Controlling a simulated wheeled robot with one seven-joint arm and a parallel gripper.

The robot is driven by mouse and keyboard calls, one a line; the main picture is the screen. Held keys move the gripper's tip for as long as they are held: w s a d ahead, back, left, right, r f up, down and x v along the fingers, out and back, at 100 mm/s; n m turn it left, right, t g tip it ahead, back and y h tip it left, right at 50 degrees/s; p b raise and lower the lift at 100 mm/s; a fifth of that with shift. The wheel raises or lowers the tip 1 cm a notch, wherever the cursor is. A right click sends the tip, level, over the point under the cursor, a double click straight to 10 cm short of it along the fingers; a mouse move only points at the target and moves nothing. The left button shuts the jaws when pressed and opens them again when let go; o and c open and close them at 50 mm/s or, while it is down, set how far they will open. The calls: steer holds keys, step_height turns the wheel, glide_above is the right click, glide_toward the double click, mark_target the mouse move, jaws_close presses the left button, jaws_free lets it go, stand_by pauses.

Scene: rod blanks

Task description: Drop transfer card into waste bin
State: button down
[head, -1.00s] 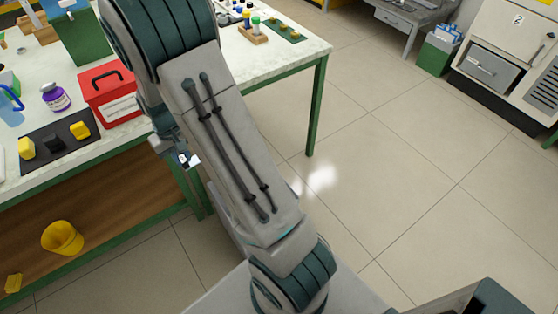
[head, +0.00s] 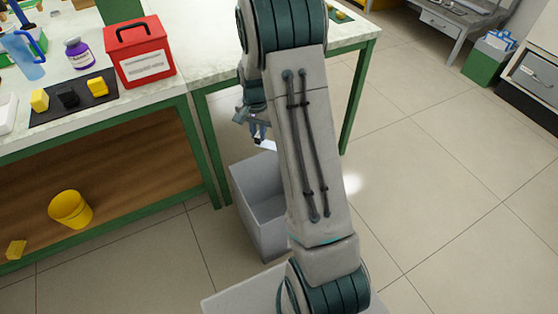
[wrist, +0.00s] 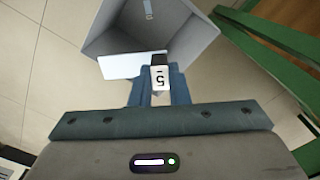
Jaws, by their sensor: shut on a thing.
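My gripper (head: 258,132) points down in the head view, beside the table's end. The card's white edge also shows below the fingers in the head view (head: 265,145). The waste bin (head: 262,225) is a grey open-topped box on the floor, partly hidden behind my arm. In the wrist view, the bin's open inside (wrist: 125,35) lies just beyond the card, which overlaps its near rim in the picture.
A green-framed table (head: 205,150) stands left of the bin, with a red case (head: 140,60), a dark mat (head: 45,117) with yellow and black pieces, and a purple-labelled jar (head: 79,54) on it. A yellow bucket (head: 70,210) sits on its lower shelf. Open floor lies right.

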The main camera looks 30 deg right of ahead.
steer(key=w+d+f+m+b, duration=0.1)
steer(key=d+f+m+b, duration=0.3)
steer(key=f+b, duration=0.4)
steer(key=w+d+f+m+b, duration=0.1)
steer(key=d+f+m+b, duration=0.3)
steer(key=f+b, duration=0.4)
step_height(320, 180, down, 4)
steer(key=shift+r, duration=0.15)
steer(key=c, duration=1.3)
jaws_free()
step_height(320, 180, up, 14)
steer(key=p, duration=0.4)
